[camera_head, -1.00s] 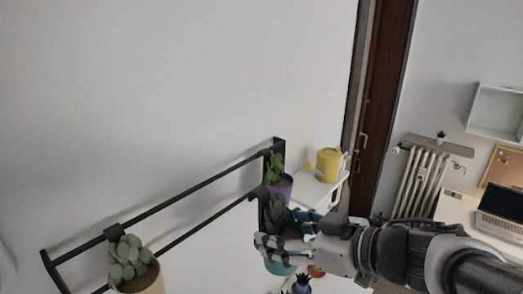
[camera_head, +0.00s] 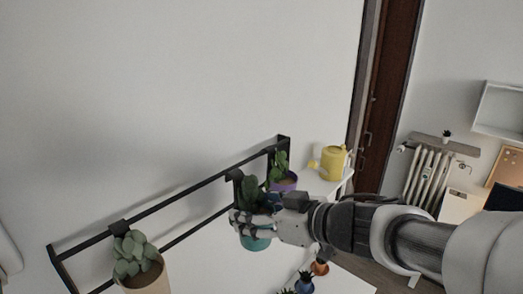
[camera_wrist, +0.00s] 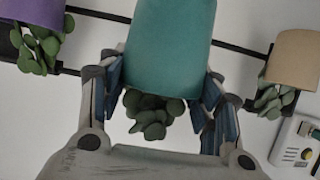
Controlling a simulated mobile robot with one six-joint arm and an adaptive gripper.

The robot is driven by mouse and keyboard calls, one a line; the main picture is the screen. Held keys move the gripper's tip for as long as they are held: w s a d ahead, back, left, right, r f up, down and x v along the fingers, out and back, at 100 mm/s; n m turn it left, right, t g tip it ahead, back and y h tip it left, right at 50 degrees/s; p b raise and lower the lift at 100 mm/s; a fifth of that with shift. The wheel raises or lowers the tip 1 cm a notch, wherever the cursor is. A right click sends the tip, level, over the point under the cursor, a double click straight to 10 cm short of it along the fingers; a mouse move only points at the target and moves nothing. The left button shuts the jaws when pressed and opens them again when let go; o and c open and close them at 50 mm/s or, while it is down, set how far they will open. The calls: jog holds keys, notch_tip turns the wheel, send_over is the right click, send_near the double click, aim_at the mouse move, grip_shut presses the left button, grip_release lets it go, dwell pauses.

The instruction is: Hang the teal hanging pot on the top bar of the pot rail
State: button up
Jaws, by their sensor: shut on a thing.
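The teal hanging pot (camera_head: 257,243) holds a dark green plant and is roughly upright in my gripper (camera_head: 244,222). In the wrist view the teal pot (camera_wrist: 170,45) fills the space between the two blue-padded fingers of my gripper (camera_wrist: 165,88), which press on its sides. The black pot rail (camera_head: 180,204) runs along the wall, its top bar sloping up to the right in the picture. A dark hook (camera_head: 235,175) above the teal pot's plant overlaps the top bar in the picture. I cannot tell whether it touches the bar. My fingers hide part of the pot.
A purple pot (camera_head: 286,183) hangs at the rail's right end, close to the teal pot. A beige pot (camera_head: 146,277) hangs near the left end. The bar between beige and teal is free. A yellow watering can (camera_head: 333,162) and small pots (camera_head: 304,283) stand on white surfaces.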

aim_at(241, 199)
jog(key=shift+w+a+b, duration=1.15)
jog(key=shift+w+a, duration=1.05)
jog(key=shift+a, duration=0.3)
jog(key=shift+f+b, duration=0.75)
jog(key=shift+f, duration=0.5)
jog(key=o, duration=1.4)
jog(key=shift+o, duration=0.3)
jog(key=shift+f, duration=0.1)
